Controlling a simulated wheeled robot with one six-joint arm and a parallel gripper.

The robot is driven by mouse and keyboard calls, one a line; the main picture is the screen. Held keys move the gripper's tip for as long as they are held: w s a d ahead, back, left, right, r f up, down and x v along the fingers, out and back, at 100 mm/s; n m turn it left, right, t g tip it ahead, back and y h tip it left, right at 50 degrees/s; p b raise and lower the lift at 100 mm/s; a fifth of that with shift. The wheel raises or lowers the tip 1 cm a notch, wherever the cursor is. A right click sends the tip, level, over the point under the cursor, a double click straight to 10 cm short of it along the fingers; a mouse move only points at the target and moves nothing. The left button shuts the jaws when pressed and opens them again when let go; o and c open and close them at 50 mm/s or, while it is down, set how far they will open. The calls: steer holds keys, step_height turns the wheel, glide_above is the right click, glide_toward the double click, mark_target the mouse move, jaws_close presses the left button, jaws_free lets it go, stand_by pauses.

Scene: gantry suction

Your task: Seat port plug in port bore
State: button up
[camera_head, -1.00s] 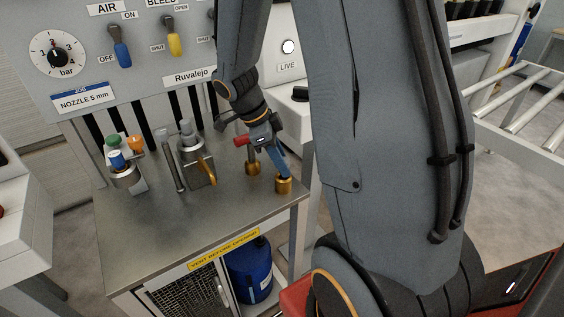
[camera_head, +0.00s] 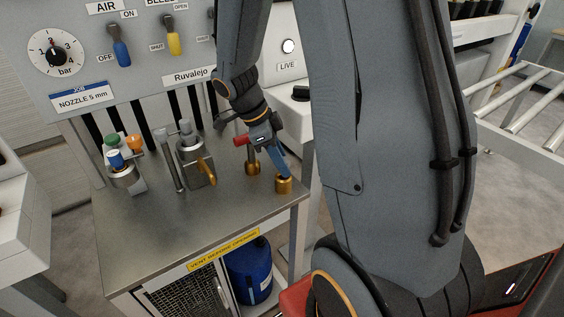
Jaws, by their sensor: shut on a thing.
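My gripper (camera_head: 270,147) is at the right end of the steel bench, pointing down and to the right. It is shut on a slim blue piece (camera_head: 279,163), which I take to be the port plug. The blue piece is tilted, and its lower end meets the top of a short brass cup (camera_head: 283,186), seemingly the port bore. I cannot tell whether its tip is inside the cup or only at its rim. The jaw tips and the upper part of the piece are hard to make out.
A second brass fitting (camera_head: 252,168) stands close left, with a red part (camera_head: 241,141) above it beside my gripper. A steel fitting with a brass lever (camera_head: 205,170) and a holder with coloured tools (camera_head: 124,177) stand further left. The bench front (camera_head: 185,225) is clear.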

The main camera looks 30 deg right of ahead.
steer(key=shift+f+b, duration=0.9)
steer(key=shift+f, duration=0.05)
steer(key=o, duration=1.1)
steer(key=shift+b+v, duration=0.4)
steer(key=shift+v, duration=3.55)
steer(key=s+a+f+n+y, duration=0.1)
steer(key=s+a+n, duration=0.2)
steer(key=n, duration=0.5)
steer(key=s+a+f+n+t+y, duration=0.1)
steer(key=s+a+f+n, duration=0.1)
steer(key=n, duration=0.5)
steer(key=s+a+f+n+t+y, duration=0.1)
steer(key=s+a+n, duration=0.3)
steer(key=n, duration=0.4)
steer(key=shift+s+a+f+n+y, duration=0.15)
steer(key=shift+a+f+n+y, duration=0.15)
steer(key=shift+a+f+y, duration=0.3)
